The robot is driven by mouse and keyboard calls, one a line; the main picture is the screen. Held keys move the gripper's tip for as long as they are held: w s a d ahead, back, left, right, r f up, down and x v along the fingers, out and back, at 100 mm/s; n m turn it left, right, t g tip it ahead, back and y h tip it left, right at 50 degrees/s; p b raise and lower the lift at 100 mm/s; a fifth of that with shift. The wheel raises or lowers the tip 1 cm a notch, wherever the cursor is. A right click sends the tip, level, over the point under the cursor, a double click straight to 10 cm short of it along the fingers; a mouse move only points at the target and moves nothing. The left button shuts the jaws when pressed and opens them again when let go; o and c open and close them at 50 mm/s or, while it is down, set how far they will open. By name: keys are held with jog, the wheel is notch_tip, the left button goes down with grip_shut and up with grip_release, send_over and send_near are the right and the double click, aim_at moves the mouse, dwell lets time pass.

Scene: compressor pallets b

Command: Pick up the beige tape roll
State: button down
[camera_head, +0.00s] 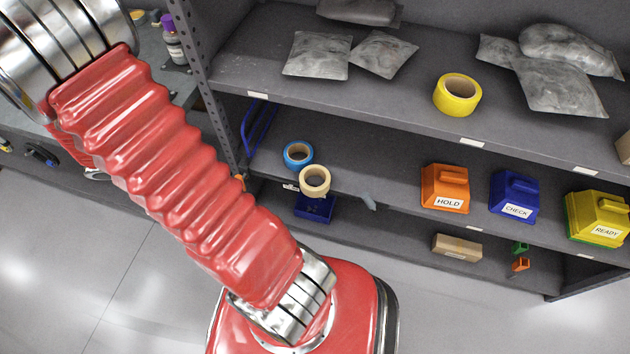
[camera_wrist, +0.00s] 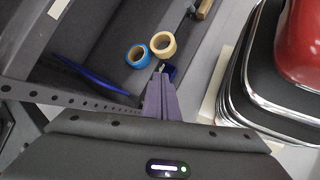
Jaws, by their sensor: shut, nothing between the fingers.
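The beige tape roll (camera_head: 314,191) lies flat on the middle shelf (camera_head: 380,166), near its front edge at the left, beside a blue tape roll (camera_head: 291,161). In the wrist view the beige roll (camera_wrist: 170,50) is at the upper middle, with the blue tape roll (camera_wrist: 144,61) at its left. My gripper (camera_wrist: 161,74) shows there as purple fingers, shut and empty. Its tips appear just below the beige roll in the picture, apart from it; the height between them I cannot tell. My gripper is out of sight in the head view.
A perforated shelf post (camera_head: 200,75) stands left of the rolls. A blue box (camera_head: 318,208) sits below the shelf edge. An orange HOLD box (camera_head: 445,183), a blue CHECK box (camera_head: 514,190) and a yellow READY box (camera_head: 597,210) stand to the right. A yellow tape roll (camera_head: 457,106) lies above.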

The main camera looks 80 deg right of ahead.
jog(key=w+a+r+m+t+y, duration=0.1)
jog(key=a+r+t+y, duration=0.2)
jog(key=a+r+t, duration=0.3)
jog(key=w+a+r+t+y, duration=0.1)
jog(key=a+r+t+y, duration=0.2)
jog(key=a+r, duration=1.3)
jog(key=a+t, duration=0.3)
jog(key=a, duration=0.3)
jog(key=shift+r+m, duration=0.15)
jog(key=shift+m, duration=0.25)
jog(key=c, duration=2.5)
grip_release()
